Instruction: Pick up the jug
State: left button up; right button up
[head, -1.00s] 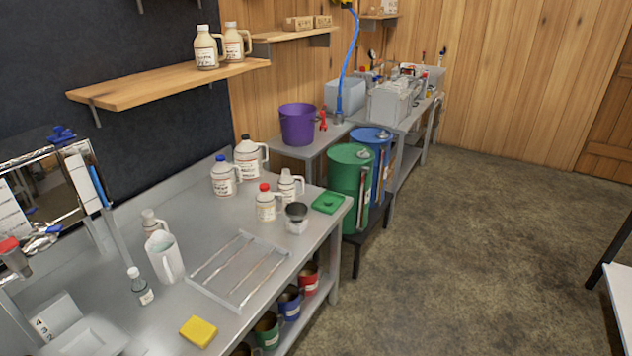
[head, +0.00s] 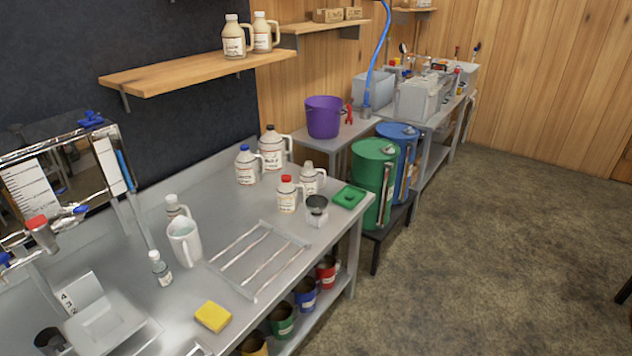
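Several jugs are in the head view, and I cannot tell which one the task means. On the steel bench stand a jug with a blue cap (head: 247,166), a jug with a dark cap (head: 272,148), a jug with a red cap (head: 288,194) and a jug with a pale cap (head: 313,178). A white open pitcher (head: 184,243) stands nearer, with a small-necked container (head: 174,206) partly hidden behind it. Two tan jugs, one on the left (head: 234,38) and one on the right (head: 263,33), stand on the wooden shelf. Neither gripper shows.
The steel bench (head: 225,210) also holds a wire rack (head: 262,258), a yellow sponge (head: 212,316), a small bottle (head: 160,268) and a scale (head: 104,322). Green (head: 375,180) and blue (head: 402,150) drums stand beyond its end. The floor (head: 480,260) at right is open.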

aim_at(309, 176)
jog(key=i+l+u, duration=0.1)
jog(key=i+l, duration=0.25)
jog(key=i+l+u, duration=0.1)
jog(key=i+l, duration=0.25)
jog(key=l, duration=0.2)
